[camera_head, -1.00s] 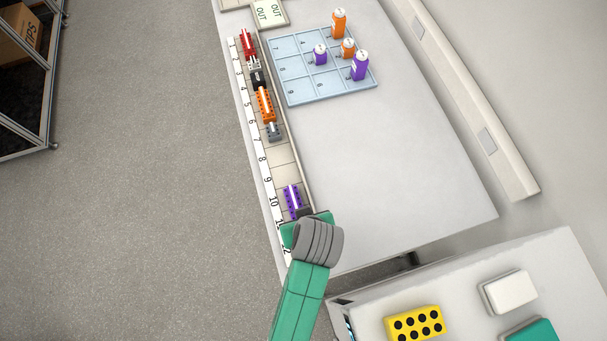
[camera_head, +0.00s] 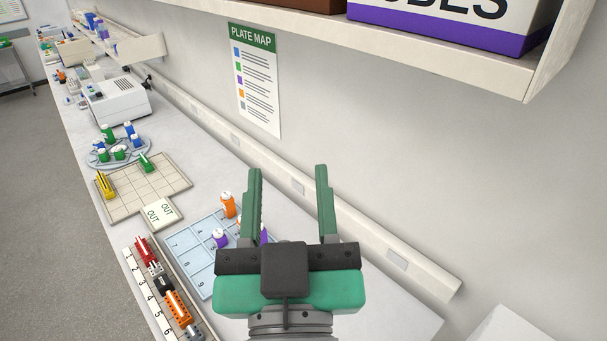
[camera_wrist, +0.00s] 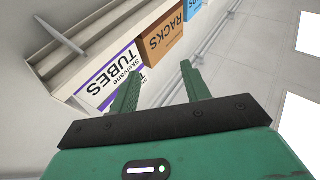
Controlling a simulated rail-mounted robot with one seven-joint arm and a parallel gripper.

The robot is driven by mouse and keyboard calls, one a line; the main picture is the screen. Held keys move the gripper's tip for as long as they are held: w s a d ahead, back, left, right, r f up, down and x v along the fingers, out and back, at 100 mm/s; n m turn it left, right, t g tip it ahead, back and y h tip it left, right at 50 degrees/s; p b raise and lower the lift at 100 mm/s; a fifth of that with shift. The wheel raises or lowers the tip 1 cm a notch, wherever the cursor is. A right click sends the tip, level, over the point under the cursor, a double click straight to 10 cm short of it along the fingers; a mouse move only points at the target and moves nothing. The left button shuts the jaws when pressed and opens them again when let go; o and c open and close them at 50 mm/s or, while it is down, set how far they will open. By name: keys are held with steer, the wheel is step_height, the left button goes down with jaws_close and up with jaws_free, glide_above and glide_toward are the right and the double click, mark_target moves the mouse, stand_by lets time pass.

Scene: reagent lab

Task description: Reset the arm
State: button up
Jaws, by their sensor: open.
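My gripper (camera_head: 290,200) is open and empty, raised above the bench in the head view. Its two green fingers point up, away from me, with a wide gap between them. In the wrist view my gripper (camera_wrist: 158,88) also shows nothing between its fingers. Below and behind it is the light blue numbered tray (camera_head: 205,285) with orange bottles and purple bottles, partly hidden by my gripper. The numbered strip rack (camera_head: 140,275) at lower left holds a red, a black and an orange piece, and a grey one.
A shelf (camera_head: 440,45) with a box labelled TUBES (camera_head: 455,18) overhangs at upper right; a RACKS box (camera_wrist: 163,42) shows in the wrist view. A beige grid tray (camera_head: 150,185), a round blue rack (camera_head: 118,150) and a white machine (camera_head: 118,100) stand farther along the bench.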

steer(key=s+d+r+m+t+h, duration=0.1)
steer(key=s+r+t, duration=0.2)
steer(key=s+r, duration=0.2)
step_height(320, 180, up, 3)
steer(key=shift+d, duration=0.25)
steer(key=shift+s+r, duration=0.1)
step_height(320, 180, up, 9)
steer(key=p, duration=0.9)
